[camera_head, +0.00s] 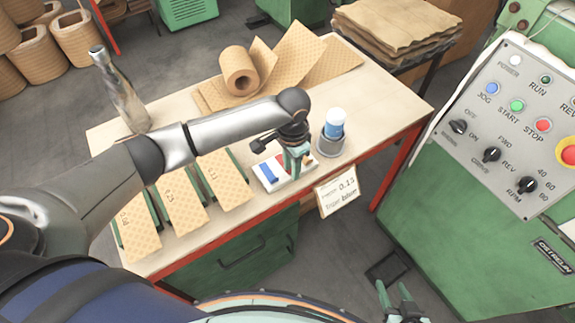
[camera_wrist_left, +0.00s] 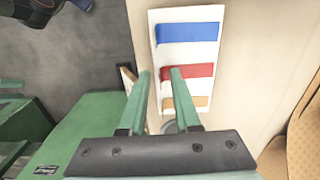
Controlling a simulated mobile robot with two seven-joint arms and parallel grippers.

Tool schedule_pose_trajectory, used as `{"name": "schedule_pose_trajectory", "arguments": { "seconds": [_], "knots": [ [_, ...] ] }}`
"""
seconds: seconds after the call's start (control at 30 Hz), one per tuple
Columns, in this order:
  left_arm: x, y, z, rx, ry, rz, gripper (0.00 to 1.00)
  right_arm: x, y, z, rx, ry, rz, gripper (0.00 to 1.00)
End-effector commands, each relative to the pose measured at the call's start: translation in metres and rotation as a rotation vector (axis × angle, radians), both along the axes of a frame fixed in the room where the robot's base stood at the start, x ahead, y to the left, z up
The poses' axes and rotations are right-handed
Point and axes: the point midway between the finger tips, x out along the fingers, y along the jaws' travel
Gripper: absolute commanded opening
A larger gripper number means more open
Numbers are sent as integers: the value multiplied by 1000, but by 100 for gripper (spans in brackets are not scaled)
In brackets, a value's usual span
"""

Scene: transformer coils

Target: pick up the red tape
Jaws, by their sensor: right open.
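The red tape (camera_wrist_left: 198,71) lies on a white holder (camera_wrist_left: 217,52), between a blue strip and an orange strip. In the head view the red tape is partly hidden by my left gripper (camera_head: 296,160), which points down over the holder. In the left wrist view my left gripper (camera_wrist_left: 158,72) has its fingers apart with nothing between them. One finger overlaps the left part of the red tape; the other is beyond the holder's left edge. I cannot tell the height of the fingertips above the tape. My right gripper (camera_head: 402,305) is open, low at the bottom, away from the table.
A blue-and-white cylinder (camera_head: 334,124) in a grey cup stands right of the holder. Patterned sheets on green boards (camera_head: 181,203) lie to the left. A green control machine (camera_head: 480,200) is at the right.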

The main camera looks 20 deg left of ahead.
Motion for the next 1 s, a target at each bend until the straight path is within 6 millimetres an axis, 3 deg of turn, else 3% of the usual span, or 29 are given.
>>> {"name": "schedule_pose_trajectory", "arguments": {
  "seconds": [0.03, 0.27, 1.0],
  "knots": [
    [0, 0, 0, 0, 0, 0, 24, 0, 0, 0, 0, 0, 0, 50],
    [0, 0, 0, 0, 0, 0, 0, 1, 0, 0, 0, -1, 0, 50],
    [0, 0, 3, -1, -1, 0, 0, 1, 0, 1, 0, -2, 1, 50]
  ]
}}
